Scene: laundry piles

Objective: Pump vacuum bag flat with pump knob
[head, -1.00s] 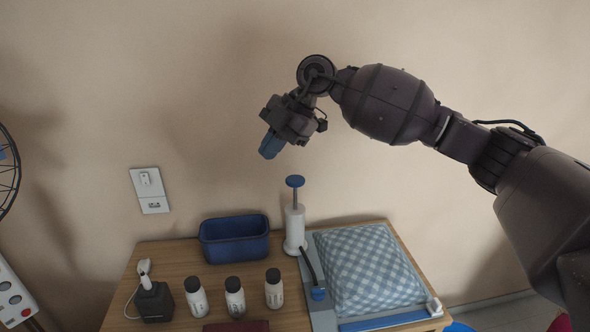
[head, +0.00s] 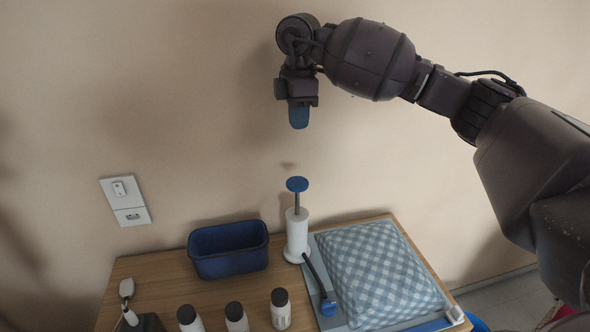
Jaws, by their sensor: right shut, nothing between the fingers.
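The white hand pump (head: 297,229) stands upright on the table. Its blue knob (head: 297,184) is up on a bare grey rod. A dark hose runs from the pump's base to a blue fitting (head: 328,306) at the left edge of the vacuum bag. The vacuum bag (head: 378,272) lies to the right, puffed up around blue-white checked cloth. My right gripper (head: 299,117) points down, above the knob and clear of it. Its blue fingers are shut and empty. My left gripper is out of view.
A blue bin (head: 229,249) stands left of the pump. Several white bottles with dark caps, one here (head: 280,309), line the front. A dark device with a white handle (head: 130,302) is at the left. A switch plate (head: 125,201) is on the wall.

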